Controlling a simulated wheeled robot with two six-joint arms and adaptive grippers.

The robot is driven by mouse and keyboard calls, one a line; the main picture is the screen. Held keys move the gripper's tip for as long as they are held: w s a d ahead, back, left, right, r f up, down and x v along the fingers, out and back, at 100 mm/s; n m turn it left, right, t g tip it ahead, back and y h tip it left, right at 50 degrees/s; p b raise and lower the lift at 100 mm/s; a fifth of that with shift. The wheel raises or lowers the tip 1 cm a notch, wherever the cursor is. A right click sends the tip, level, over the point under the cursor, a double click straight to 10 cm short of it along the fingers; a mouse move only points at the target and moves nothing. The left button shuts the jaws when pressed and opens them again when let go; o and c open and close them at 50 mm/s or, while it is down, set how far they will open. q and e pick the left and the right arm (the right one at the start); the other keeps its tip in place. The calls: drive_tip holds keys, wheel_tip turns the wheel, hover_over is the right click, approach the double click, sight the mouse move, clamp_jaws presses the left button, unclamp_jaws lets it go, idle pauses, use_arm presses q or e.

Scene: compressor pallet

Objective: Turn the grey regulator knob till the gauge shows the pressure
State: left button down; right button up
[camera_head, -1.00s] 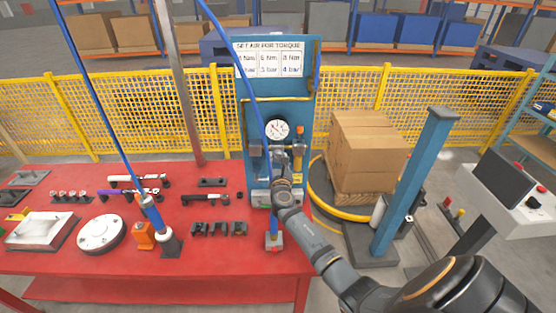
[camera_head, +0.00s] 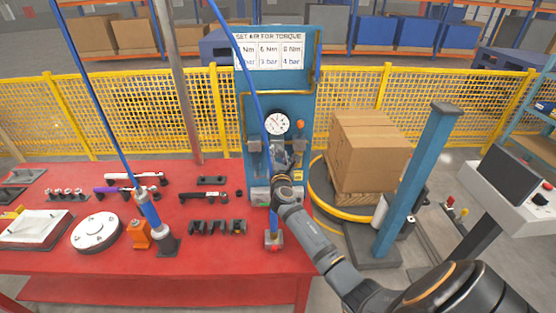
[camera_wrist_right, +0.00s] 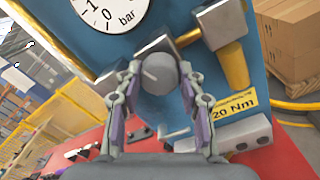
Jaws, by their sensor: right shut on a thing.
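The grey regulator knob (camera_wrist_right: 158,74) sits below the gauge on the blue panel (camera_head: 255,170). In the right wrist view it lies between the two fingers of my right gripper (camera_wrist_right: 158,88), which is shut on it. A pale line marks the knob's face. In the head view my right gripper (camera_head: 282,155) hides most of the knob. The round white gauge (camera_head: 277,124) is above; its dark needle is too small to read. My left gripper is out of view.
A torque and pressure chart (camera_head: 270,52) tops the panel. A blue hose (camera_head: 255,100) hangs in front of it. The red table (camera_head: 130,257) holds tools to the left. A boxed pallet (camera_head: 365,150) and blue post (camera_head: 412,180) stand right.

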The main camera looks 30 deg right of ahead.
drive_tip(key=m+b, duration=0.3)
drive_tip(key=m, duration=0.1)
drive_tip(key=shift+f, duration=0.25)
drive_tip(key=m+b, duration=0.3)
drive_tip(key=shift+f+m, duration=0.1)
drive_tip(key=shift+m, duration=0.2)
drive_tip(key=m+b, duration=0.3)
drive_tip(key=m, duration=0.1)
drive_tip(key=shift+m+h+b, duration=0.4)
drive_tip(key=shift+m+b, duration=0.2)
drive_tip(key=shift+m, duration=0.1)
drive_tip(key=o, duration=1.2)
drive_tip(key=shift+r, duration=0.2)
